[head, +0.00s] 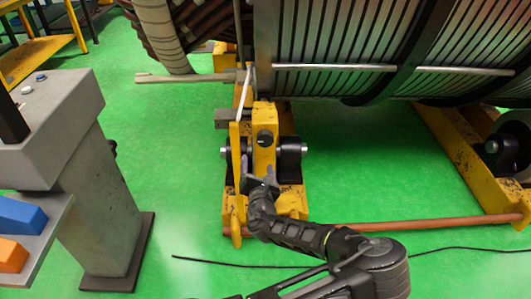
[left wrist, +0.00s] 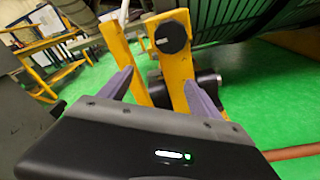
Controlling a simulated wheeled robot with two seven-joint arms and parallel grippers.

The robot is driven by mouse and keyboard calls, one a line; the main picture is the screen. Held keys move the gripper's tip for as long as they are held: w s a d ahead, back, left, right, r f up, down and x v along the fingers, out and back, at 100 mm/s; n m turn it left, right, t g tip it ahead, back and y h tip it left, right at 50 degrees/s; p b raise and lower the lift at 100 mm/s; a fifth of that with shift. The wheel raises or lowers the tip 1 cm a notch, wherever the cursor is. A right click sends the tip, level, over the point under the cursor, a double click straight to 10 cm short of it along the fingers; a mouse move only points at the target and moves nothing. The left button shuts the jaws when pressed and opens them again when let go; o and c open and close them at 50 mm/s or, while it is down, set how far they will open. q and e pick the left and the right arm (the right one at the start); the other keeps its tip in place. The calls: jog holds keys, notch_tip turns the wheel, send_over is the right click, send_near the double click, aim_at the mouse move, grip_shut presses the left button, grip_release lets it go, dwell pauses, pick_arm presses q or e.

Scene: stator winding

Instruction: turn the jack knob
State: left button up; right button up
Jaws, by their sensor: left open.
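The jack knob (head: 264,137) is a round black knob on the face of a yellow upright post of the jack (head: 263,162). It also shows in the left wrist view (left wrist: 170,37), just beyond the fingers and above the space between them. My left gripper (head: 259,178) is just below the knob and in front of the jack. In the left wrist view its two purple-grey fingers (left wrist: 157,78) are spread apart with nothing held. The fingers look apart from the knob. My right gripper is not in view.
The large ribbed stator (head: 350,50) is above and behind the jack. A grey control console (head: 80,170) stands at left, with blue and orange boxes beside it. A reddish rod (head: 400,224) and black cable (head: 450,250) cross the green floor. A second yellow support (head: 470,165) stands at right.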

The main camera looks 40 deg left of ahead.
aim_at(266, 141)
pick_arm(q)
jog(key=w+r+m, duration=0.1)
jog(key=d+r+m+t, duration=0.1)
jog(key=w+r, duration=0.1)
jog(key=r, duration=0.1)
jog(key=shift+w+d+m+t, duration=0.3)
jog(key=shift+w+m+t, duration=0.05)
jog(key=shift+m+t, duration=0.05)
jog(key=x, duration=0.7)
jog(key=shift+w+a, duration=0.3)
jog(key=shift+f+b, duration=0.1)
jog(key=shift+b, duration=0.2)
jog(key=c, duration=1.4)
